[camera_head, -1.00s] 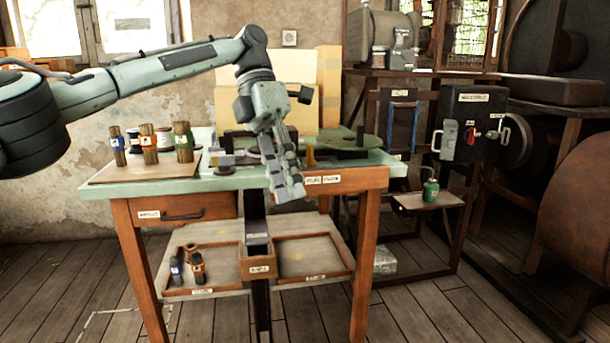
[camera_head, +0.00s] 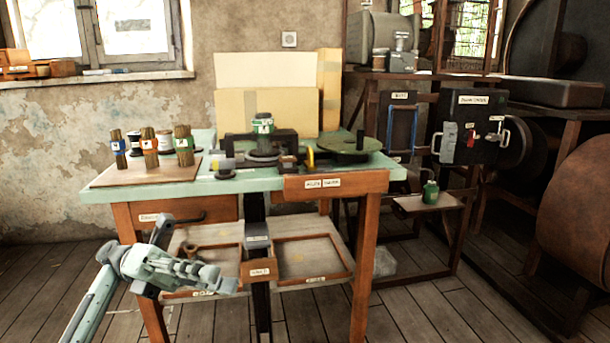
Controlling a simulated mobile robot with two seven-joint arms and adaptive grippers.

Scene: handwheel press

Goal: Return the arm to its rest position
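My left gripper (camera_head: 222,281) is low at the left front of the workbench (camera_head: 225,185), in front of its lower shelf. Its arm comes up from the bottom left. The fingers point right and look close together, but I cannot tell whether they are open or shut. I see nothing clearly held in them. The gripper hides part of the left shelf tray (camera_head: 228,250). My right gripper is not in view.
A drawer (camera_head: 178,216) is just above my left gripper. A black cabinet (camera_head: 470,127) stands right. Floor at the front is clear.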

